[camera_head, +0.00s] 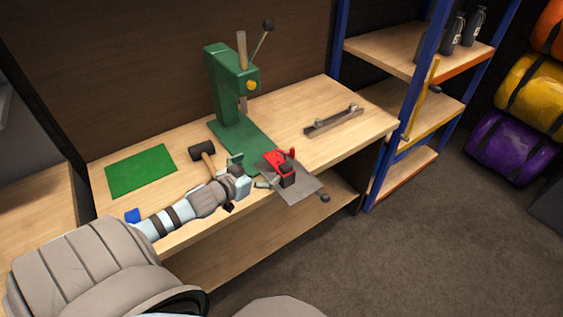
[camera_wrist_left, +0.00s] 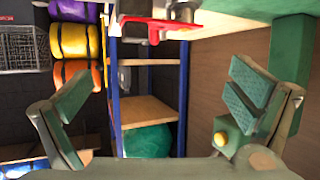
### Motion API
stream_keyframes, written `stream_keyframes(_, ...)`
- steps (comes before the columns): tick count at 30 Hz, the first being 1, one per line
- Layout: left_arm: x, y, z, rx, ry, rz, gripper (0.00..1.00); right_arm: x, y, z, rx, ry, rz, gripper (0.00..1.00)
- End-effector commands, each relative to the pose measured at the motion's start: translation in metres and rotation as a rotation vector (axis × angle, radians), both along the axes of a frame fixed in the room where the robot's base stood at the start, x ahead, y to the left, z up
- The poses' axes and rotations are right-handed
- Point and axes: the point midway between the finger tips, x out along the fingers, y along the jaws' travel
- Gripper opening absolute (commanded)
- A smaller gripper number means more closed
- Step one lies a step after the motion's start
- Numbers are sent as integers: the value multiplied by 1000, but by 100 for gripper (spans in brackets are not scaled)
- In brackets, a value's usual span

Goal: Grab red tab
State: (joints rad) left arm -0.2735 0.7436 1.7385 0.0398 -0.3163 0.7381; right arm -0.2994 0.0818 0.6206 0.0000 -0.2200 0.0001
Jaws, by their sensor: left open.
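A red tab-like piece (camera_head: 279,159) with a dark part beside it sits above a grey plate (camera_head: 292,190) at the front edge of the workbench. In the left wrist view the red piece (camera_wrist_left: 160,23) shows at the top, upside down, beyond the fingertips. My left gripper (camera_head: 252,172) is open, just left of the red piece, with green-padded fingers spread. In the left wrist view the gripper (camera_wrist_left: 157,90) has nothing between its fingers. I cannot tell whether a finger touches the red piece. My right gripper is not in view.
A green press (camera_head: 222,85) stands behind the red piece on the workbench (camera_head: 310,95). A black-headed mallet (camera_head: 202,151) lies close to my left gripper. A green mat (camera_head: 141,171) and a metal bar (camera_head: 334,121) lie on the bench. Blue-framed shelves (camera_head: 392,45) stand right.

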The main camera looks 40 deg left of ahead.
Motion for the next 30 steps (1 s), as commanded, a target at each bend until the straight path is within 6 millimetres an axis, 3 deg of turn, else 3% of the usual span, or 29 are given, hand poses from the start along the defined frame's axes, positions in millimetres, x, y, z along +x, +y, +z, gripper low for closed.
stream_keyframes(1, 13, 2, -18, -3, -6, 5, 100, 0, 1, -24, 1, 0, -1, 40)
stream_keyframes(3, 28, 3, -23, -4, -3, 5, 100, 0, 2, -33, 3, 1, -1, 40)
stream_keyframes(15, 86, 7, -44, -4, 2, 4, 100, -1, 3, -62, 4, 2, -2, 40)
stream_keyframes(22, 89, 7, -42, 0, 2, 1, 100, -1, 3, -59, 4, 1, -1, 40)
stream_keyframes(30, 89, 7, -42, 0, 3, 2, 57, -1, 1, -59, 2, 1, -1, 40)
